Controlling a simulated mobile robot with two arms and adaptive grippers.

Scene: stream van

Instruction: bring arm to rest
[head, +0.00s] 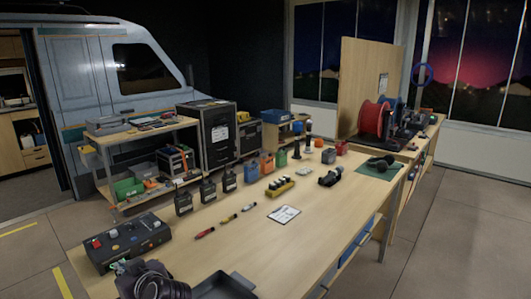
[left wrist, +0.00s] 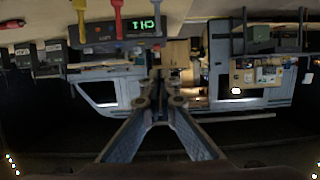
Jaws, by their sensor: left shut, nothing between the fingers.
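My left gripper (head: 122,266) is dark and shows at the lower left of the head view, near the front edge of the long wooden table (head: 255,235), beside a black control box (head: 125,241). In the left wrist view its two fingers (left wrist: 160,100) come together at the tips, with nothing seen between them. My right gripper does not show in either view.
The table holds black radios (head: 208,190), a clipboard (head: 285,214), a yellow block (head: 280,187) and a dark tray (head: 222,287). A laden shelf cart (head: 150,130) and a van (head: 95,75) stand behind. Floor at right is clear.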

